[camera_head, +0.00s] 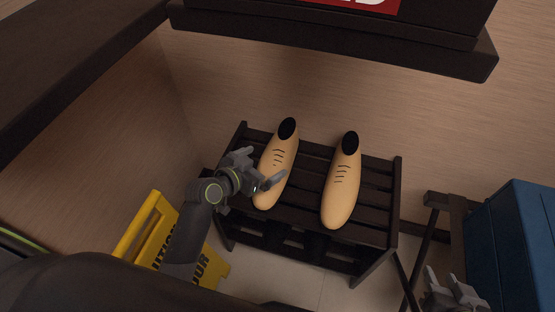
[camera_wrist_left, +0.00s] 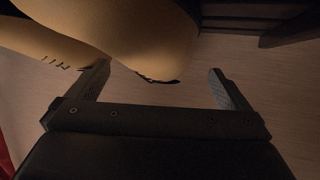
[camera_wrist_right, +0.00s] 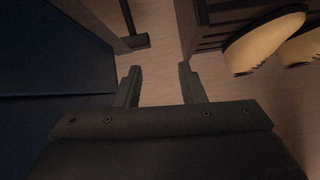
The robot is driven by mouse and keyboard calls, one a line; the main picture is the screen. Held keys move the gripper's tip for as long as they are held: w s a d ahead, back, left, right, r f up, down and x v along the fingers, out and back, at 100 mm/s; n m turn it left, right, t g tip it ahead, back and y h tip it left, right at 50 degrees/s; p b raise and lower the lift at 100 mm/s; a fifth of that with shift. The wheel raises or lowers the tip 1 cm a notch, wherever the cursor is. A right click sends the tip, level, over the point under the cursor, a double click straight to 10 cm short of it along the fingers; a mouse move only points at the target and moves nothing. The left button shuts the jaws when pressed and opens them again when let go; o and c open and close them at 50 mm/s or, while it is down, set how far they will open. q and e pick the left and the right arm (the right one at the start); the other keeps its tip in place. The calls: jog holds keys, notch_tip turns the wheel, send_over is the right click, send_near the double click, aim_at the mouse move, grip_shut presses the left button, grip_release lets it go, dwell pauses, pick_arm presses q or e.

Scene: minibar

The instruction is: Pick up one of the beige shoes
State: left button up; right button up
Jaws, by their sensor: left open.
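Two beige shoes with dark openings and laces lie side by side on a dark slatted rack: the left shoe (camera_head: 277,165) and the right shoe (camera_head: 342,185). My left gripper (camera_head: 260,170) is open at the left shoe, with a finger overlapping its side in the head view. In the left wrist view, beige shoe surface (camera_wrist_left: 150,30) is very close, above and between the open fingers (camera_wrist_left: 162,85). Contact cannot be told. My right gripper (camera_head: 449,281) is open and empty, low at the right, away from the shoes; its fingers (camera_wrist_right: 158,85) show apart.
The dark rack (camera_head: 375,205) has slats and legs. A yellow caution sign (camera_head: 150,225) stands at its left. A blue box (camera_head: 515,240) and a dark stand (camera_head: 437,202) are at the right, near my right gripper. A dark overhanging ledge (camera_head: 330,40) is above the rack.

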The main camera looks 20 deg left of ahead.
aim_at(267, 161)
pick_arm(q)
jog(key=x, duration=0.3)
jog(key=shift+s+b, duration=0.1)
jog(key=shift+b, duration=0.25)
jog(key=shift+w+d, duration=0.2)
jog(key=shift+w, duration=0.05)
pick_arm(e)
jog(key=w+d+r+t, duration=0.1)
jog(key=w+r+t, duration=0.2)
jog(key=r+t, duration=0.1)
jog(key=shift+w+r+h, duration=0.4)
jog(key=shift+r, duration=0.45)
pick_arm(q)
jog(key=c, duration=1.2)
